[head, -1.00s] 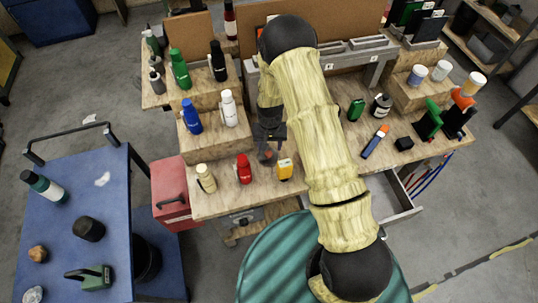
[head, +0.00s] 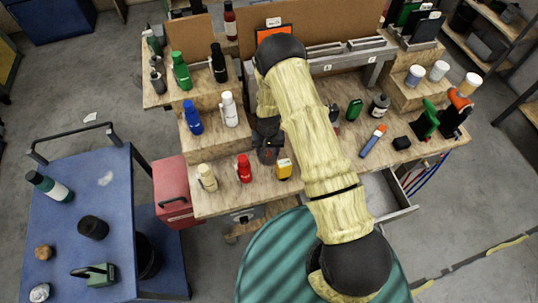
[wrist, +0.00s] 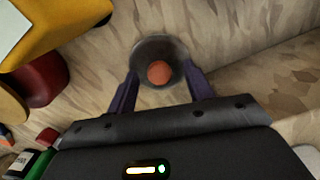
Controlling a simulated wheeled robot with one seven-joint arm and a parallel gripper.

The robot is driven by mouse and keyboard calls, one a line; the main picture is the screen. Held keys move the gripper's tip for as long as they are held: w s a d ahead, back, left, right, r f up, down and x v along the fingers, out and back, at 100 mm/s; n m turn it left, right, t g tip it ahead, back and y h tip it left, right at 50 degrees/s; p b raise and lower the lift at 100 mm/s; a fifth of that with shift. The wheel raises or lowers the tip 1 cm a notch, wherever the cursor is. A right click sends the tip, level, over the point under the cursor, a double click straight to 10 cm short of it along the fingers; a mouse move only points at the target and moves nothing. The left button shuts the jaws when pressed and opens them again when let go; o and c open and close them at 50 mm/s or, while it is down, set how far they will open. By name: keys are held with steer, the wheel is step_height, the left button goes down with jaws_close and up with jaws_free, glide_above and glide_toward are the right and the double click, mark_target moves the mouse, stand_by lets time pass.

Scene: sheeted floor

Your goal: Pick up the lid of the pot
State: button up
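The pot with its lid shows in the wrist view as a small round, greyish, glassy shape with an orange-red knob (wrist: 160,72) in its middle, on the wooden bench top. I cannot tell lid from pot body from above. My gripper (wrist: 161,70) is open, with its two dark purple fingers to the left and right of the round shape. Whether they touch it is unclear. In the head view my dark gripper (head: 268,154) is low over the bench, behind the yellow item, and mostly hides the pot.
A red bottle (head: 244,169) and a yellow item (head: 284,169) stand close in front of my gripper. A white bottle (head: 229,109) and a blue bottle (head: 193,117) stand on a wooden step to the left. A cream bottle (head: 207,177) is at the front left.

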steer(key=c, duration=1)
steer(key=shift+r, duration=0.1)
steer(key=shift+r+b, duration=0.4)
steer(key=shift+r, duration=0.15)
step_height(320, 180, up, 9)
steer(key=b, duration=0.3)
steer(key=shift+f, duration=0.15)
